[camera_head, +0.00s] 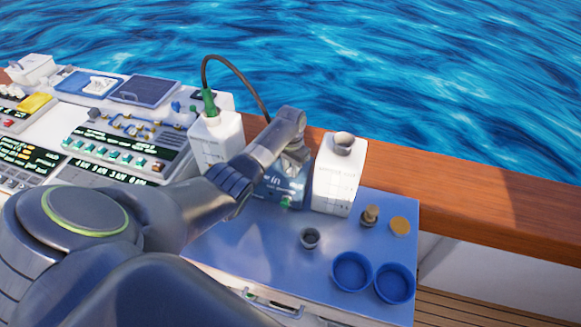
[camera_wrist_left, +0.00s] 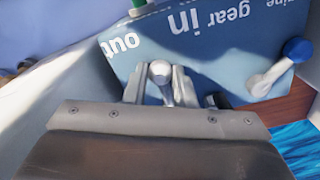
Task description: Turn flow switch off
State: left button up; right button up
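A blue box (camera_head: 284,187) with white lettering stands between two white jugs. In the left wrist view the box (camera_wrist_left: 215,60) shows the words "gear in" and "out". It carries a pale ball-ended lever (camera_wrist_left: 160,72), a lever with a blue knob (camera_wrist_left: 297,50) and a green part at the top edge. My left gripper (camera_head: 292,150) is at the box from above. In the left wrist view its fingers (camera_wrist_left: 160,88) stand on both sides of the pale lever, close to its ball. I cannot tell whether they press on it. My right gripper is not in view.
One white jug (camera_head: 342,175) is right of the box; another (camera_head: 216,142), with a green nozzle and black hose, is left. Two blue bowls (camera_head: 352,271), small caps and a dark cup (camera_head: 310,238) are on the blue tabletop (camera_head: 245,245). A wooden rail (camera_head: 470,185) runs behind. Control panels (camera_head: 125,140) are left.

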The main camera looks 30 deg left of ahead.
pick_arm(q)
jog(key=o, duration=0.4)
jog(key=shift+r, duration=0.15)
jog(key=shift+r, duration=8.6)
jog(key=shift+f, duration=0.15)
